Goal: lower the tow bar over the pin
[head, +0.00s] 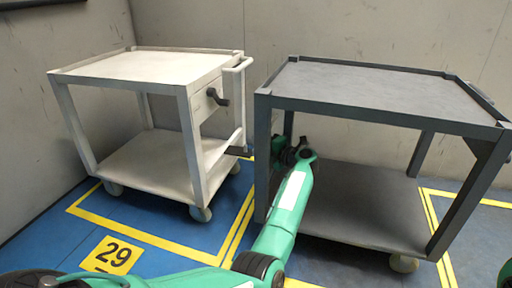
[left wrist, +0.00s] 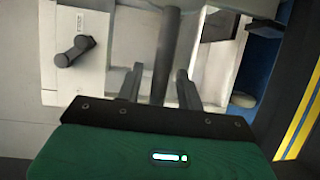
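The pale cart (head: 140,68) stands at left and the dark grey cart (head: 385,90) at right. My left gripper (head: 282,150) is low between them, partly hidden by the grey cart's near leg. In the left wrist view a dark bar (left wrist: 169,45), seemingly the tow bar, runs between the two fingers of the left gripper (left wrist: 159,82). The fingers stand apart, with a gap visible on the bar's left. A short dark piece (head: 240,152) sticks out low from the pale cart's right side. I cannot make out the pin. My right gripper is out of view.
A black crank handle (head: 217,97) sits on the pale cart's side; it also shows in the left wrist view (left wrist: 75,50). Grey walls stand close behind both carts.

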